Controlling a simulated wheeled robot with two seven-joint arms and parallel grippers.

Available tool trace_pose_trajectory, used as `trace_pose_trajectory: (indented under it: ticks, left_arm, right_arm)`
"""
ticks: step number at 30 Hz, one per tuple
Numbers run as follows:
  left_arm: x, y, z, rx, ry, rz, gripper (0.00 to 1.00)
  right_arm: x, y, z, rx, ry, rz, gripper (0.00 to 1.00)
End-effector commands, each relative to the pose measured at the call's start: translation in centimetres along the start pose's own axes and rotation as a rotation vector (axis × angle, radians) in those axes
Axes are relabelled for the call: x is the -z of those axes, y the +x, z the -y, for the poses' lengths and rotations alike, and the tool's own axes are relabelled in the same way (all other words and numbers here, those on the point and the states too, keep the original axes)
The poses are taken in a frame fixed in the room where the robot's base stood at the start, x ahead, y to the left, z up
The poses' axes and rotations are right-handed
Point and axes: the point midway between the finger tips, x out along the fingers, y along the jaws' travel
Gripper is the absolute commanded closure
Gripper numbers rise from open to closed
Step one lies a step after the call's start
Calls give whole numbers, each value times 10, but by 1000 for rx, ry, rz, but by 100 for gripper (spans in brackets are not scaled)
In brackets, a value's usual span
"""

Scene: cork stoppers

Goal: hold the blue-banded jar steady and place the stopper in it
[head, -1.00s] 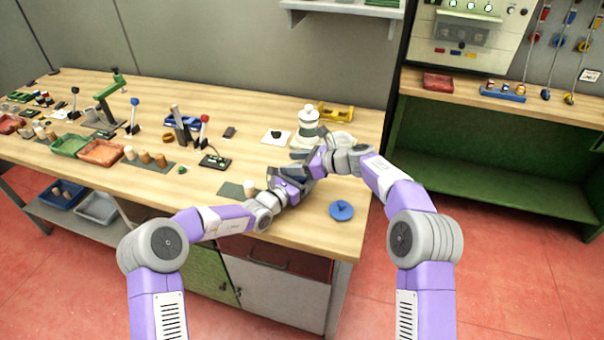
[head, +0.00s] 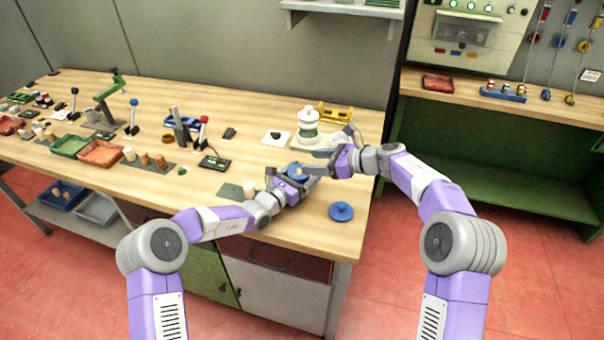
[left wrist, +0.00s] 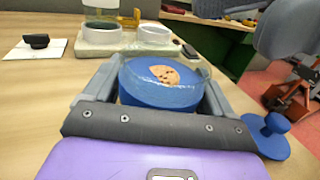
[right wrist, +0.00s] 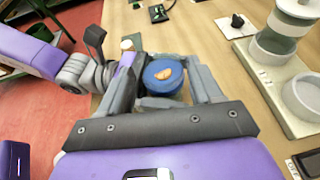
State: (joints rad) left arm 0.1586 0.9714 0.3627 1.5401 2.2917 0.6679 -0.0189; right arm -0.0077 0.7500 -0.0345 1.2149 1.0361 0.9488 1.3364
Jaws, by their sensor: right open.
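The blue-banded jar (head: 297,171) is between the fingers of my left gripper (head: 288,176), near the table's front edge. In the left wrist view the jar (left wrist: 150,96) has a clear rim and a finger along each side. A tan, dark-speckled cork stopper (left wrist: 166,75) shows inside that rim; how deep it sits I cannot tell. It also shows as an orange-tan patch in the right wrist view (right wrist: 163,73). My right gripper (head: 311,161) is open beside and above the jar, its fingers apart and holding nothing.
A blue knobbed lid (head: 341,211) lies on the table to the right of the jar. A pale stand (head: 305,141) with a white-topped glass jar (head: 308,121) is behind. A green mat (head: 231,190) with a pale cork is at left. Several trays and tools fill the left side.

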Motion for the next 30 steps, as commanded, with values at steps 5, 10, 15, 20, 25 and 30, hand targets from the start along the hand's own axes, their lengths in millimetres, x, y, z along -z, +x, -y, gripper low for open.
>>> trace_pose_trajectory:
  ticks: [5, 10, 15, 20, 25, 30]
  left_arm:
    - [0, 0, 0, 1, 0, -1, 0]
    - [0, -1, 0, 0, 0, -1, 0]
    - [0, -14, -1, 0, 0, -3, 0]
    - [0, -42, -1, -1, 1, -2, 0]
    - [0, -77, -1, -2, 0, -3, 0]
    - [0, -104, -1, -1, 1, -2, 0]
  right_arm:
    - [-1, 0, 0, 0, -1, 1, 36]
    - [-1, 0, 0, 0, -1, 1, 36]
    - [-1, 0, 0, 0, -1, 1, 36]
    - [-1, 0, 0, 0, -1, 1, 36]
    - [-1, 0, 0, 0, -1, 1, 36]
    - [-1, 0, 0, 1, 0, 1, 36]
